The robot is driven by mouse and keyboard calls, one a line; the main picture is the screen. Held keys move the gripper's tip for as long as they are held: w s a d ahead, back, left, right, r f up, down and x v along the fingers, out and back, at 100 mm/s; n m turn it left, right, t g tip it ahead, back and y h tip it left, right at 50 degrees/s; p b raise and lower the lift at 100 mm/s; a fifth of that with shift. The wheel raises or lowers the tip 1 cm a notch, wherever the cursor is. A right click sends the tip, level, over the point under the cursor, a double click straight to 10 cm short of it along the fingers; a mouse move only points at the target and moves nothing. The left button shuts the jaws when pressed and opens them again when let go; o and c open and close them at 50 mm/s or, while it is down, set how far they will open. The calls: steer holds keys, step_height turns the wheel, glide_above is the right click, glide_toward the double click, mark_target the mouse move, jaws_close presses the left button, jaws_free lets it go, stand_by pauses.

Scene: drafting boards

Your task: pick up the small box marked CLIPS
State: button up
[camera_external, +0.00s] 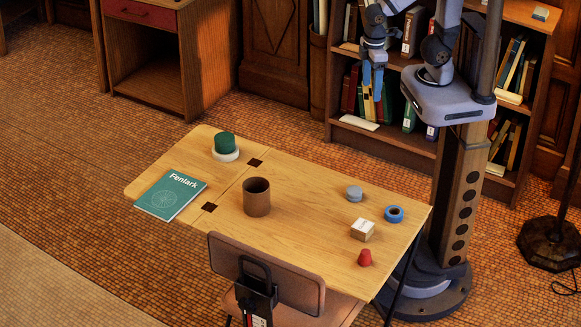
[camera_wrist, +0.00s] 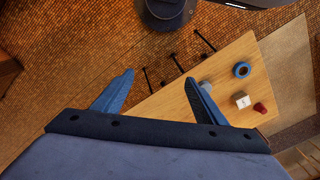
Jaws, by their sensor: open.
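A small pale box (camera_external: 362,230) with a white top sits on the right part of the wooden table. Its marking is too small to read. It also shows in the wrist view (camera_wrist: 242,101), right of my gripper's fingers. My gripper (camera_external: 373,90) is raised well above and behind the table in the external view, away from the box. Its two blue fingers (camera_wrist: 155,95) are spread apart with nothing between them in the wrist view.
Near the box are a blue ring-shaped roll (camera_external: 394,214), a grey round thing (camera_external: 354,193) and a red cup-like piece (camera_external: 365,258). A brown cup (camera_external: 256,197), a green-and-white item (camera_external: 225,146) and a teal book (camera_external: 171,195) lie further left. A chair (camera_external: 265,273) stands at the front edge.

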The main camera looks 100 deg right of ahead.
steer(key=w+a+r+n+t+y+b, duration=0.2)
steer(key=w+a+n+t+y+b, duration=0.45)
steer(key=w+a, duration=1.45)
steer(key=w+a+r+m+t+h+b, duration=0.1)
steer(key=w+a+r+m+t+b, duration=0.1)
steer(key=w+a+r+t+b, duration=0.5)
steer(key=a+r+m+t+h+b, duration=0.1)
steer(key=a+r+m+t+b, duration=0.3)
steer(key=a, duration=0.6)
steer(key=m+g+h+b, duration=0.1)
steer(key=m+h+b, duration=0.5)
steer(key=h+b, duration=0.6)
glide_above(373, 226)
steer(key=v, duration=0.5)
step_height(373, 226, down, 14)
steer(key=f, duration=2.2)
steer(key=shift+w+f, duration=0.2)
steer(key=shift+w, duration=0.1)
steer(key=shift+f, duration=0.5)
steer(key=shift+x, duration=3.65)
steer(key=shift+d+f, duration=0.1)
steer(key=c, duration=0.9)
